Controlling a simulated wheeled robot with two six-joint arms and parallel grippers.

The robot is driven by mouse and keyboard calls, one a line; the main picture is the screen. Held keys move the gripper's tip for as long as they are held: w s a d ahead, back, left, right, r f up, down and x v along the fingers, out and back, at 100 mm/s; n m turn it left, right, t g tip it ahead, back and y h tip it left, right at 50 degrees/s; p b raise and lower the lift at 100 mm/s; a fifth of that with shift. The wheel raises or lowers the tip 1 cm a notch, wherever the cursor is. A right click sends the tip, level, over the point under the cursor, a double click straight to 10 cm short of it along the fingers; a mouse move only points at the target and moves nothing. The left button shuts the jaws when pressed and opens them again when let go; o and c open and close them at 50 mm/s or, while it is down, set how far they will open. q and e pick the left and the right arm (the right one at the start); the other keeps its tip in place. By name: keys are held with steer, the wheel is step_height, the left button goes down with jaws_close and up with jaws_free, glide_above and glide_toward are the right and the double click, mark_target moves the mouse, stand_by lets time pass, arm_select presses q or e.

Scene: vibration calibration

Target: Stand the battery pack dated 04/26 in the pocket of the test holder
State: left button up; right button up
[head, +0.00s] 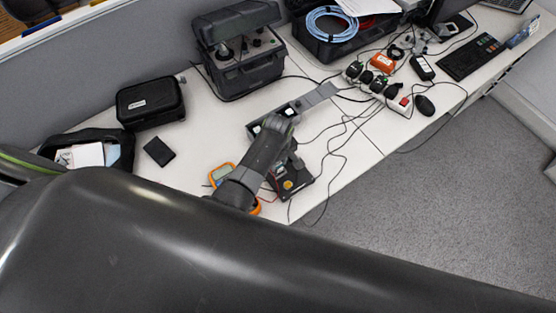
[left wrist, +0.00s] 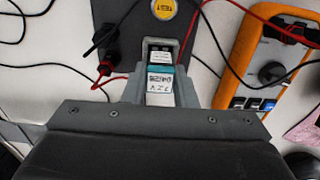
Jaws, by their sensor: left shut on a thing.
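The battery pack (left wrist: 160,84), with a teal and white label marked 7.2V, is between the grey fingers of my left gripper (left wrist: 160,92), which is shut on it. Its date is too small to read. My right gripper is not in view.
An orange multimeter (left wrist: 244,52) with red and black leads lies beside the holder. A black case (head: 150,103), a dark small box (head: 159,151) and a large grey case (head: 240,60) stand farther back. Loose cables cross the table.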

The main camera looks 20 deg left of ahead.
arm_select(q)
steer(key=shift+f+b, duration=0.55)
steer(key=shift+f, duration=0.35)
stand_by(0.4)
steer(key=o, duration=1.5)
step_height(320, 180, up, 3)
steer(key=p, duration=0.3)
steer(key=shift+r, duration=0.1)
steer(key=shift+r+p, duration=0.85)
steer(key=shift+r, duration=1.55)
steer(key=shift+s, duration=0.1)
